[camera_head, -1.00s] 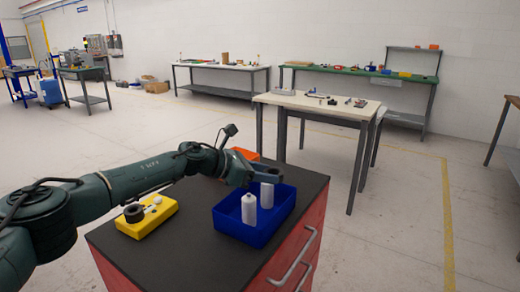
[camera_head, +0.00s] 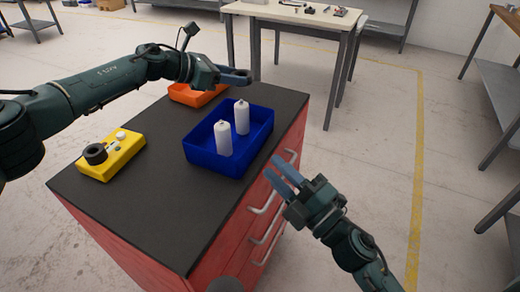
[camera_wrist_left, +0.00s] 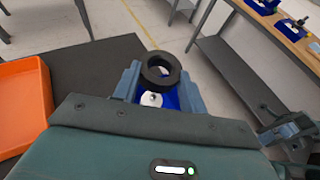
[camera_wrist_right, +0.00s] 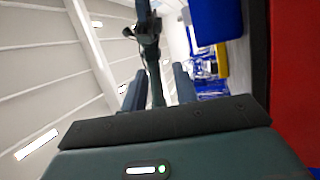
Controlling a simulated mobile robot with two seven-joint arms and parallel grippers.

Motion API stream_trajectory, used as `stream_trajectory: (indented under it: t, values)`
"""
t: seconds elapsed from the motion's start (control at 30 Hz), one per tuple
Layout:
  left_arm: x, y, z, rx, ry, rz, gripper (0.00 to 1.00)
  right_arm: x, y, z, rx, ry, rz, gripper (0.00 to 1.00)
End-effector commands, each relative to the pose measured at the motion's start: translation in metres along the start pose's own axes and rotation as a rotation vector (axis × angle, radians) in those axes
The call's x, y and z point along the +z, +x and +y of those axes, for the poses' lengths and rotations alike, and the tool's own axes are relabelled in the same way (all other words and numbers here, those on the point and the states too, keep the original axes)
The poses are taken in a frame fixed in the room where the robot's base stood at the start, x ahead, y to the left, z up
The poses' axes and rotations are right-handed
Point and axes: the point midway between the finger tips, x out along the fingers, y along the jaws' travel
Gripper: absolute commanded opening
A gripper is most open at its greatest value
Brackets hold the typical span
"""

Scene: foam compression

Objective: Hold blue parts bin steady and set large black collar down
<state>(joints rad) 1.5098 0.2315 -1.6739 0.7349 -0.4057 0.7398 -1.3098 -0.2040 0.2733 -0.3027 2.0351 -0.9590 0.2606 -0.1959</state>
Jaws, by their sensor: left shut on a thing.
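The blue parts bin (camera_head: 215,172) sits near the right edge of the dark cabinet top, with two white bottles (camera_head: 223,138) upright inside. My left gripper (camera_head: 240,76) is raised at the bin's far side. In the left wrist view it is shut on a large black collar (camera_wrist_left: 160,68); part of the bin and a white bottle (camera_wrist_left: 150,99) show below it. The head view does not clearly show this collar. My right gripper (camera_head: 285,172) is open and empty, right of the bin and apart from it; the bin also shows in the right wrist view (camera_wrist_right: 215,20).
A yellow block (camera_head: 118,163) with another black ring (camera_head: 95,153) and small white parts sits at the cabinet's left. An orange bin (camera_head: 190,97) is at the back, under my left arm. The dark top (camera_head: 150,215) is clear in front. Red drawers with handles face right.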

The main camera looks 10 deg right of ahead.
Motion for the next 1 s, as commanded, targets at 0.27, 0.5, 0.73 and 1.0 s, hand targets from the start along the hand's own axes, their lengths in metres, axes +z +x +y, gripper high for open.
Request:
stream_trajectory:
  t: [0.27,0.5,0.73,1.0]
  values:
    - [0.000,0.000,0.000,0.000,0.000,0.000,0.20,-0.045,0.042,0.019,-0.010,-0.837,0.474,0.29]
    - [0.000,0.000,0.000,0.000,0.000,-0.001,0.20,-0.024,0.054,0.003,-0.166,-1.412,0.730,0.29]
    - [0.000,0.000,0.000,0.000,0.000,0.000,0.20,0.001,0.058,-0.001,-0.282,-1.644,0.812,0.29]
    - [0.000,0.000,0.000,0.000,0.000,-0.001,0.20,-0.004,0.079,-0.019,-0.294,-1.660,0.818,0.29]
